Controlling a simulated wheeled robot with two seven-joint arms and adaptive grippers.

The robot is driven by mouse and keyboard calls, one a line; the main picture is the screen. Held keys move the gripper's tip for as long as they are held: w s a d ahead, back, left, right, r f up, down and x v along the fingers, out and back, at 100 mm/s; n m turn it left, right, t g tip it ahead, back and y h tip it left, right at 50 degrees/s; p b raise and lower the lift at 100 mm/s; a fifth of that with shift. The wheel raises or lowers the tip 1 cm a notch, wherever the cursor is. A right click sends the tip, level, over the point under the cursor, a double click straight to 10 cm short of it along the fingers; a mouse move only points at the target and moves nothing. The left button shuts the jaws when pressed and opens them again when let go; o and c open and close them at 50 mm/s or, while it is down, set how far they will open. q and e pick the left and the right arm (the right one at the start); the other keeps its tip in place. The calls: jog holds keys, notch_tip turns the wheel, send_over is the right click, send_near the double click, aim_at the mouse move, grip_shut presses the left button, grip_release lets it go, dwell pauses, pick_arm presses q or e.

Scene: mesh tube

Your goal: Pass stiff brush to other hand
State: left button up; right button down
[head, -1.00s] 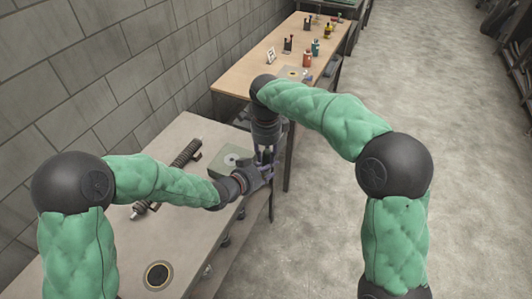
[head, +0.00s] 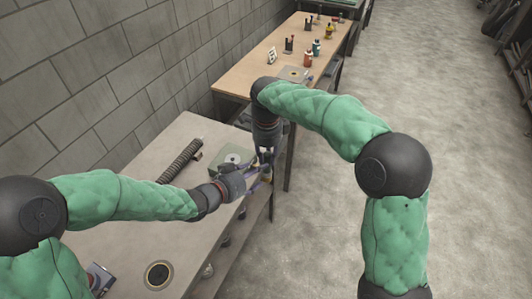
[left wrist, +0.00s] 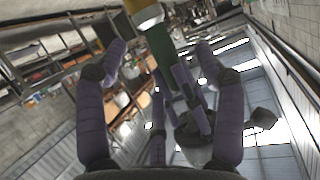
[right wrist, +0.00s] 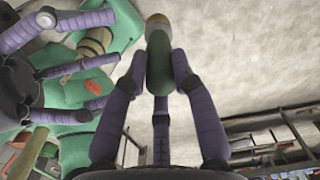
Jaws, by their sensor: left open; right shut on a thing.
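The stiff brush has a green handle and a tan-yellow end. In the right wrist view its green handle (right wrist: 160,62) stands between the fingers of my right gripper (right wrist: 159,72), which is shut on it; the tan end points away. In the head view my right gripper (head: 265,155) hangs at the near table's right edge, and the brush is mostly hidden by the grippers. My left gripper (head: 256,180) is just below and left of it, open. In the left wrist view the brush (left wrist: 158,42) shows beyond and between the spread fingers of my left gripper (left wrist: 160,62), apparently not clasped.
A far table (head: 245,80) holds several small items. Open floor (head: 470,180) lies right.

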pick_arm(q)
jog(key=f+v, duration=0.1)
jog(key=v, duration=0.4)
jog(key=s+a+f+n+g+y, duration=0.15)
jog(key=s+f+n+g, duration=0.3)
jog(key=f, duration=0.95)
jog(key=s+f+n+g+y, duration=0.25)
jog(key=s+f, duration=0.25)
jog(key=f, duration=0.8)
jog(key=s+d+f+n+g, duration=0.1)
jog(key=s+f+n+g, duration=0.2)
jog(key=s+f, duration=0.4)
jog(key=shift+s, duration=0.65)
